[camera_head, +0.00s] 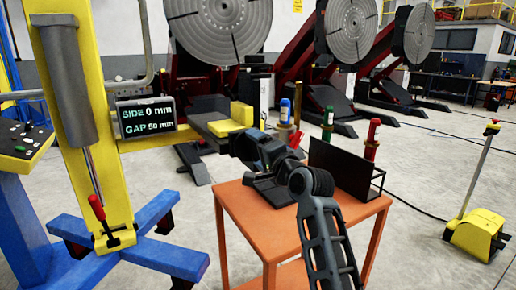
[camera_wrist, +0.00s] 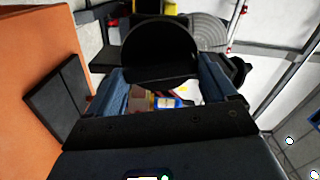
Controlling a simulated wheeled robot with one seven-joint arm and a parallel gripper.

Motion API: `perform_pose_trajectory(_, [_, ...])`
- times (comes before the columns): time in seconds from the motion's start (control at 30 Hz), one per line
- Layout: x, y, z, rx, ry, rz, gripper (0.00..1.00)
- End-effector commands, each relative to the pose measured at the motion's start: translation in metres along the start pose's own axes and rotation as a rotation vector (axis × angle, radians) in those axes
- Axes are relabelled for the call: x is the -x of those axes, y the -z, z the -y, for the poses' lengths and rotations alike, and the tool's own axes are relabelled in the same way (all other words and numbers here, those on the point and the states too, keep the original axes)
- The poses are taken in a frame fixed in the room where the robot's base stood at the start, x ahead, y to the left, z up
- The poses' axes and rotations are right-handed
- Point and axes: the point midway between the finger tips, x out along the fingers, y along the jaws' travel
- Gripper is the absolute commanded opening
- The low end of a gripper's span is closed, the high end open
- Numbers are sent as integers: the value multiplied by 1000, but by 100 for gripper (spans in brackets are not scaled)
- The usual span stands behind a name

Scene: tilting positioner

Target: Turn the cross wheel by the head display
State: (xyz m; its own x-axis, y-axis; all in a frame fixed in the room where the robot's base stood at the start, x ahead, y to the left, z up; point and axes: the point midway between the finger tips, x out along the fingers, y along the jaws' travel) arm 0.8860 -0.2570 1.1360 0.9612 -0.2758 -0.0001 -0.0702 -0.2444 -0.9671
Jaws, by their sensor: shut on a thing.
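The head display (camera_head: 147,113) hangs on the yellow column at the left in the head view and reads SIDE 0 mm, GAP 50 mm. My dark arm reaches over the orange table, and my gripper (camera_head: 243,146) is small and dark there, its fingers hard to make out. In the wrist view my gripper (camera_wrist: 162,72) has its two blue fingers on either side of a dark round part (camera_wrist: 160,45) and is shut on it. I cannot tell whether this part is the cross wheel; no cross shape shows clearly.
The orange table (camera_head: 230,200) carries a black upright panel (camera_head: 340,167). Blue (camera_head: 284,111), green (camera_head: 328,117) and red-topped (camera_head: 373,130) cylinders stand behind. A yellow pedal unit (camera_head: 476,234) is at right. Blue column feet (camera_head: 165,258) spread at left. Large tilting discs stand behind.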

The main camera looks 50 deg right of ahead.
Motion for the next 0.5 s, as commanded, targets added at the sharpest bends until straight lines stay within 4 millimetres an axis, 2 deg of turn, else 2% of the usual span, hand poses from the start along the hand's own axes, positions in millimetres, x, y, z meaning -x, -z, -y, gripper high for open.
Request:
perform_pose_trajectory(0.47, [0,1,-1,-14,0,-2,55])
perform_pose_trajectory(0.5, [0,1,-1,-14,0,-2,88])
